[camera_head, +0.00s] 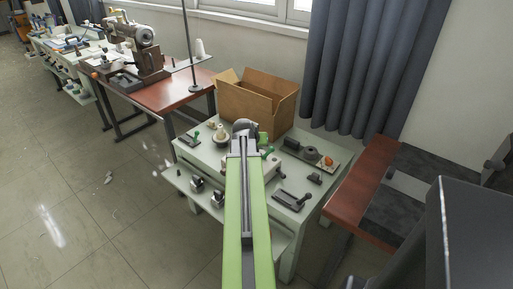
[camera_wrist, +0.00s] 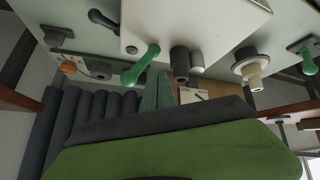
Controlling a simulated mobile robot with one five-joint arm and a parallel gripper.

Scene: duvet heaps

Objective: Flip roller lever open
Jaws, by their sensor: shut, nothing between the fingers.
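A green lever (camera_wrist: 140,66) is attached to a pale block (camera_wrist: 195,18) in the wrist view, beside a dark cylindrical roller or knob (camera_wrist: 180,63). In the head view a green lever (camera_head: 266,150) shows just right of my gripper (camera_head: 244,128), partly behind it. In the wrist view the green-grey fingers of my gripper (camera_wrist: 157,88) are together, with nothing between them. They are close to the lever in the picture; I cannot tell if they touch it. My arm hides much of the pale block in the head view.
An open cardboard box (camera_head: 255,100) stands at the back of the pale table (camera_head: 305,215). Grey curtains (camera_head: 370,65) hang behind.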

